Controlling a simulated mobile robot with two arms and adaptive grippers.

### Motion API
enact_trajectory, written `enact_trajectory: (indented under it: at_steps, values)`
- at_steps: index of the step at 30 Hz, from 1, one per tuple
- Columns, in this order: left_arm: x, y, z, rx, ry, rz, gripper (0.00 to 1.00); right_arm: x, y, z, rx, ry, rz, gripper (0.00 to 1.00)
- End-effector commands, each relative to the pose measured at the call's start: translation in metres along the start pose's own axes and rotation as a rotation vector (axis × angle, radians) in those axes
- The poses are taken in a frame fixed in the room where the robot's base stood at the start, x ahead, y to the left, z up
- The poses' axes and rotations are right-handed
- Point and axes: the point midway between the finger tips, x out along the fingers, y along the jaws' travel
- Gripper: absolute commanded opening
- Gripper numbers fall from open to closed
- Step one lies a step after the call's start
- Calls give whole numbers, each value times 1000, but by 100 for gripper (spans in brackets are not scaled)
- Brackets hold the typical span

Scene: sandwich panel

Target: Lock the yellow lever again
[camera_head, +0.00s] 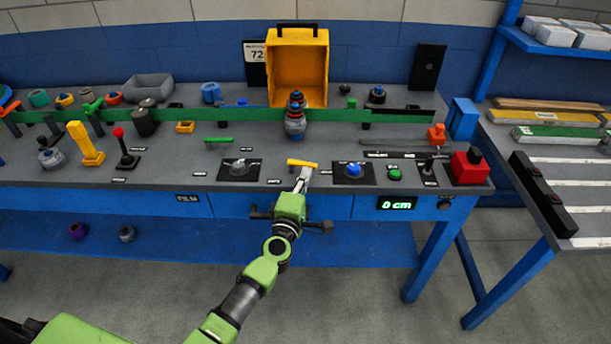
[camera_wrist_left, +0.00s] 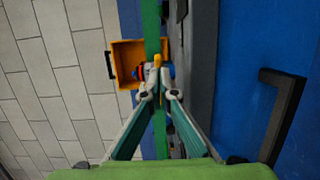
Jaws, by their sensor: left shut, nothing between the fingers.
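A yellow lever (camera_head: 302,163) with a short flat handle lies roughly crosswise near the front of the bench. My left gripper (camera_head: 303,175) is shut and empty, with its fingertips right at the front side of this lever. In the left wrist view the yellow lever (camera_wrist_left: 157,61) shows end-on just beyond the fingertips (camera_wrist_left: 158,78); I cannot tell whether they touch it. The lever's mount is mostly hidden by the gripper. My right gripper is not in view.
A black panel with a blue knob (camera_head: 354,170) is right of the lever, and a grey knob (camera_head: 239,168) is left. A taller yellow lever (camera_head: 82,140) stands far left. A red box (camera_head: 469,168) sits at the right end. An open yellow box (camera_head: 298,62) stands behind.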

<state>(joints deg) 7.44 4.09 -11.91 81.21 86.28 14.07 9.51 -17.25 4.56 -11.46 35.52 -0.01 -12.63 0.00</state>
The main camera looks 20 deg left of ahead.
Motion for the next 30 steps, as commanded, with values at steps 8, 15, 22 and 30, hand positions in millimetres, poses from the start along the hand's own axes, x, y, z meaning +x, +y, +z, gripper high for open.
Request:
enact_trajectory:
  at_steps: [8, 15, 22, 30]
  values:
    - [5, 0, 0, 0, 0, 0, 0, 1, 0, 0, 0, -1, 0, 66]
    - [6, 0, 1, -4, 26, 0, 0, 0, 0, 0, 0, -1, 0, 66]
    - [15, 1, 7, -4, 134, -1, 0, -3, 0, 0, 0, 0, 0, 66]
    - [19, 0, 8, 0, 132, 0, 0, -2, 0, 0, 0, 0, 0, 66]
